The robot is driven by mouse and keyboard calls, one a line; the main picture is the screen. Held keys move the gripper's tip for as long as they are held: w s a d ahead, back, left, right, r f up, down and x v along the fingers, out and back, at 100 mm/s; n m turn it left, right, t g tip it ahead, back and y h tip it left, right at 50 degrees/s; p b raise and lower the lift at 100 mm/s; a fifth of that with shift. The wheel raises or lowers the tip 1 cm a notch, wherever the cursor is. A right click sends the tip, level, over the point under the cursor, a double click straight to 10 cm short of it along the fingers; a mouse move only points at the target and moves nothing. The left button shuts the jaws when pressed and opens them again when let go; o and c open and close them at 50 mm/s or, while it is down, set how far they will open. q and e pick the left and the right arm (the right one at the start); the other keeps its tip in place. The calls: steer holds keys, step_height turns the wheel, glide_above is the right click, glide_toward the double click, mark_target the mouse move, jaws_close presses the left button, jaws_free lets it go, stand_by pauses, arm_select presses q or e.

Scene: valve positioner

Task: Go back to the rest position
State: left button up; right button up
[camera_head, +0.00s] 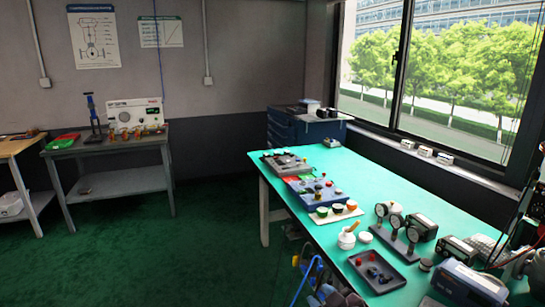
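I cannot make out my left gripper in the head view. My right gripper is not clearly distinguishable, and I cannot tell its fingers from the dark equipment and cables crowding the lower right. The green-topped workbench (362,180) runs from the middle to the lower right. No part on it is visibly held. A dark tray (397,283) with a red piece and black pieces lies near the front edge. A stand with several round gauges (395,223) is behind it. A white mug-like pot (346,240) stands to the left.
Grey and blue trays of small parts (290,163) line the bench's left side. Boxed instruments (468,283) crowd the lower right. A blue hose (304,277) hangs by the front edge. A grey side table (105,148) stands left. The green floor (190,250) between is clear.

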steer(key=s+d+f+m+h, duration=0.2)
steer(key=s+d+f, duration=0.3)
steer(key=s, duration=0.4)
steer(key=s+d+f+m+g+h, duration=0.1)
steer(key=s+d+f+m+h, duration=0.1)
steer(key=s+d+f, duration=0.3)
steer(key=s+d+f+m+g+h, duration=0.1)
steer(key=s+d+f+m+h, duration=0.2)
steer(key=s, duration=1)
steer(key=d+f, duration=0.3)
steer(key=f, duration=0.1)
steer(key=shift+m, duration=0.3)
steer(key=shift+d, duration=0.1)
